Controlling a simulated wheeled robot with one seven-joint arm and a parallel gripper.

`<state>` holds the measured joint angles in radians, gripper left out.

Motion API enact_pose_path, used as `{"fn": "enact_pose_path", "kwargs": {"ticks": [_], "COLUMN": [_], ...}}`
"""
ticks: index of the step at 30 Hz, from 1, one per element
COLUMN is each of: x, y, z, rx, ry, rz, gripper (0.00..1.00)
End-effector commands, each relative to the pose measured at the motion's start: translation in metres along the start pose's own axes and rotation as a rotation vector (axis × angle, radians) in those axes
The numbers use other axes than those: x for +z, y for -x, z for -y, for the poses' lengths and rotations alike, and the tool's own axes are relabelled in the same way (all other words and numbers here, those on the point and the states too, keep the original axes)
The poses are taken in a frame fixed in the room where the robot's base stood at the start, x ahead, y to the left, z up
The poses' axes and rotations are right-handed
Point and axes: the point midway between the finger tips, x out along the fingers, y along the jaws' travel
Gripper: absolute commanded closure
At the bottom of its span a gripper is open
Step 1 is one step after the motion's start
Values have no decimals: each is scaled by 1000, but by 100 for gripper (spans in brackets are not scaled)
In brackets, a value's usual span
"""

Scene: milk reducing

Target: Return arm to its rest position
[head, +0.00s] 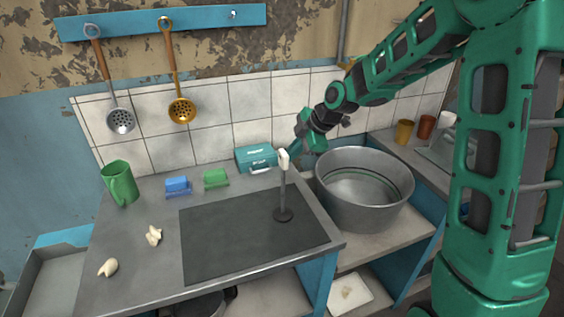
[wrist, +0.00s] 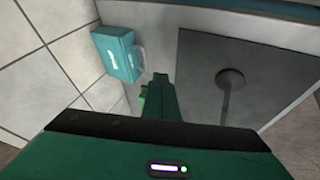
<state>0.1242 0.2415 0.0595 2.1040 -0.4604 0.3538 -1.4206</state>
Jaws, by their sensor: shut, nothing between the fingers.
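My green arm reaches in from the right in the head view. My gripper (head: 291,158) hangs over the back of the counter, near the white-topped upright rod and the teal box. In the wrist view my gripper (wrist: 158,92) is shut, with nothing seen between the fingers. The teal box (head: 256,158) stands against the tiled wall, and it also shows in the wrist view (wrist: 117,55). Part of the gripper is hidden behind the rod's top in the head view.
A large metal pot (head: 363,205) stands right of the counter, below my arm. The upright rod (head: 283,190) rises from the dark panel (head: 235,250). A green mug (head: 121,186), blue block (head: 178,187) and green block (head: 215,179) stand left. Ladles (head: 120,120) hang on the wall.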

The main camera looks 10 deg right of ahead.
Motion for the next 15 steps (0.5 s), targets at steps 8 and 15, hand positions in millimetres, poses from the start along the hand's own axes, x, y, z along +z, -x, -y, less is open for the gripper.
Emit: {"fn": "enact_pose_path", "kwargs": {"ticks": [8, 15], "x": [36, 100], "y": [48, 139], "z": [30, 113], "rx": [-16, 6], "ry": [-238, -809], "rz": [120, 352], "gripper": [100, 100]}}
